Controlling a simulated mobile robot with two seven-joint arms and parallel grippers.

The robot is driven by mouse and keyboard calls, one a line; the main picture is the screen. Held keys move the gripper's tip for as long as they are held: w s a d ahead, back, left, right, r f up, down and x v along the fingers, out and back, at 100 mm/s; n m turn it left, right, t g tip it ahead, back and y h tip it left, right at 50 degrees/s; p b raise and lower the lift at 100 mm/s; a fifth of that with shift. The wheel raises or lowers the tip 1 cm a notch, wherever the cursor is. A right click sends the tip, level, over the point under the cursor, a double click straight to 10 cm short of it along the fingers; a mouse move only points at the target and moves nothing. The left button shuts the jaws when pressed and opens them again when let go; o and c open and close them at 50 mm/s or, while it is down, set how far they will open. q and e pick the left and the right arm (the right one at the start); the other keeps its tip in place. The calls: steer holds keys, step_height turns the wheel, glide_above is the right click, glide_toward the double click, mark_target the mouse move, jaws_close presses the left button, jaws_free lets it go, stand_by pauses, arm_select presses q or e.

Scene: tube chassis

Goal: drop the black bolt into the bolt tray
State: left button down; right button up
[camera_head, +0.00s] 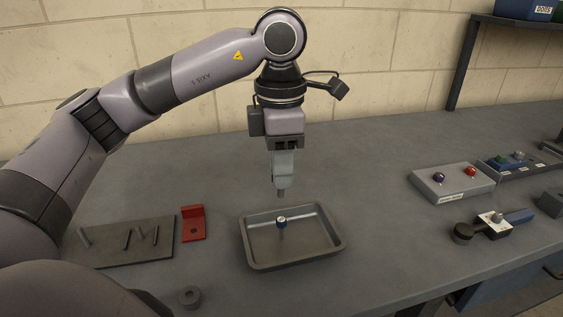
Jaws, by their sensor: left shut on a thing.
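My left gripper (282,182) points straight down above the tray and is shut on the black bolt (281,194). Only a short dark grey tip of the bolt shows below the fingers; the rest is hidden. The bolt tray (262,262) is a shallow grey metal tray on the bench, under the gripper. The held bolt is apart from the tray, above its back half. A blue piece with a silver top (282,224) stands in the tray. My right gripper is not in view.
A dark plate (105,255) with several pegs and a red bracket (193,224) lie left of the tray. A grey ring (190,296) is at the front. A button box (452,184) and a dark-handled tool (490,226) sit right, with clear bench between.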

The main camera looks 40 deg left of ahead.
mark_target(281, 196)
arm_select(q)
step_height(281, 196, down, 5)
steer(key=b, duration=0.3)
steer(key=shift+r, duration=0.1)
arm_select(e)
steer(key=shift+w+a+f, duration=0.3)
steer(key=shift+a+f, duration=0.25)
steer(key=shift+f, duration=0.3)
arm_select(q)
steer(key=c, duration=0.8)
jaws_free()
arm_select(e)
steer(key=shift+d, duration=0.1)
arm_select(q)
step_height(281, 196, up, 7)
steer(key=shift+f+p, duration=0.15)
steer(key=shift+p, duration=0.5)
steer(key=shift+r, duration=0.3)
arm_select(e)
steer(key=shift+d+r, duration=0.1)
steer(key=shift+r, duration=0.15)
arm_select(q)
steer(key=shift+f, duration=0.1)
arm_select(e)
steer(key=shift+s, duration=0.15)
